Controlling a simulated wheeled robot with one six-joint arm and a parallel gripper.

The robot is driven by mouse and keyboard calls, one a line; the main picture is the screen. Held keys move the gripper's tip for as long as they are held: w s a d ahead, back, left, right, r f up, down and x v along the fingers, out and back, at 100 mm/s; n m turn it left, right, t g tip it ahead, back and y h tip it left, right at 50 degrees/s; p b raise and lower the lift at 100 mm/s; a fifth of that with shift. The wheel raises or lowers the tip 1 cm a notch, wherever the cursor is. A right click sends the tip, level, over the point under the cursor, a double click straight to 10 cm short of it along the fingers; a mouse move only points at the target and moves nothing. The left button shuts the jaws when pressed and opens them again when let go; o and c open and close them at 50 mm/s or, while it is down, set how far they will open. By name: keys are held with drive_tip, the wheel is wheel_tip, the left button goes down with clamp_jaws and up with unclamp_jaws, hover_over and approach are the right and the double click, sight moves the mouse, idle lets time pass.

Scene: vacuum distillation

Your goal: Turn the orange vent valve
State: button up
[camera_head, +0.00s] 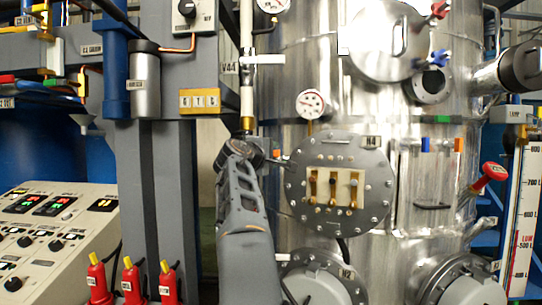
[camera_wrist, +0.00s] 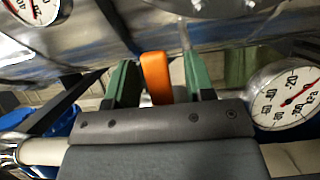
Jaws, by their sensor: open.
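The orange vent valve (camera_wrist: 156,78) shows in the wrist view as an upright orange handle between the two green fingers of my gripper (camera_wrist: 159,62). My gripper is open. The handle is close to the left finger, with a wider gap to the right finger; I cannot tell whether it touches the left one. In the head view my arm reaches up the left side of the steel vessel (camera_head: 335,90), with its wrist left of the round flange.
A dial gauge (camera_wrist: 290,95) is close to the right of my gripper in the wrist view. The round flange (camera_head: 300,205) stands right of my arm; a grey column (camera_head: 187,190) stands left.

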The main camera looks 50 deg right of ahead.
drive_tip(key=s+a+b, duration=0.2)
drive_tip(key=a+b, duration=0.2)
drive_tip(key=a, duration=0.9)
drive_tip(key=shift+s+a, duration=0.15)
drive_tip(key=shift+a, duration=0.2)
